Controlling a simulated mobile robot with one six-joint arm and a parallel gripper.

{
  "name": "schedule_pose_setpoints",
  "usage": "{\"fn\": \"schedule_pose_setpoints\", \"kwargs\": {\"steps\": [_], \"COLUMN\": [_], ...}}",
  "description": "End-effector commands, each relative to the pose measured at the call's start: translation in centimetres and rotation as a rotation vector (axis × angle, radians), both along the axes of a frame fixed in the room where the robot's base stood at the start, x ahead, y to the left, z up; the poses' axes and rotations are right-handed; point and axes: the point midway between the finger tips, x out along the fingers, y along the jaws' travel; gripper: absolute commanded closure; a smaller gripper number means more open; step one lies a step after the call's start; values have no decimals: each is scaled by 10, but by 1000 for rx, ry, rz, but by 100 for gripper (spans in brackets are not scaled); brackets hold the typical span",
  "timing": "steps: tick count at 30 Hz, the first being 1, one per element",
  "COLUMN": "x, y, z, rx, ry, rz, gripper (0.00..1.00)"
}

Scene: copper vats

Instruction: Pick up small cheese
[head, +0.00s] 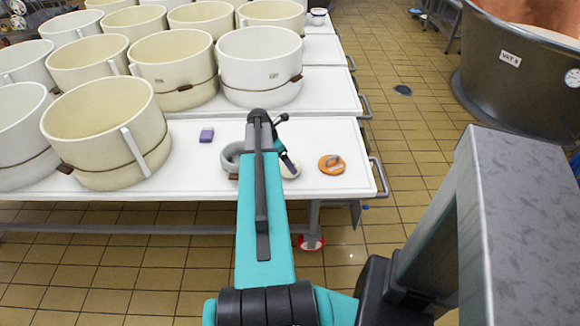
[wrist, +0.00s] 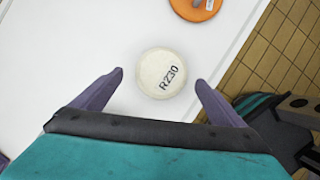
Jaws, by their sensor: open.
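The small cheese is a cream-white round marked "R230" (wrist: 161,73), lying flat on the white table top. In the wrist view the fingertips lie to the left and right of the lower part of the cheese, with gaps on both sides. I cannot tell how far above the table the fingertips are.
An orange disc (head: 332,164) with a grey piece on it lies right of the cheese, near the table's right edge. A grey round item (head: 231,158) is partly hidden by my arm. A purple block (head: 206,135) and several cream tubs (head: 106,130) stand left. A large vat (head: 510,85) is right.

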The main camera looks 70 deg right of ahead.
Motion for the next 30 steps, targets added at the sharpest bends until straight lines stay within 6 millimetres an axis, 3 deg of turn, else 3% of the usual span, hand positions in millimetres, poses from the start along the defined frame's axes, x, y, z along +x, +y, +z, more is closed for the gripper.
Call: {"fn": "schedule_pose_setpoints", "kwargs": {"steps": [11,24,30], "x": [-1,-13,-15], "y": [-1,-14,-15], "z": [-3,-42,-48], "rx": [0,0,0], "ry": [0,0,0], "rz": [0,-1,0], "gripper": [7,7,7]}}
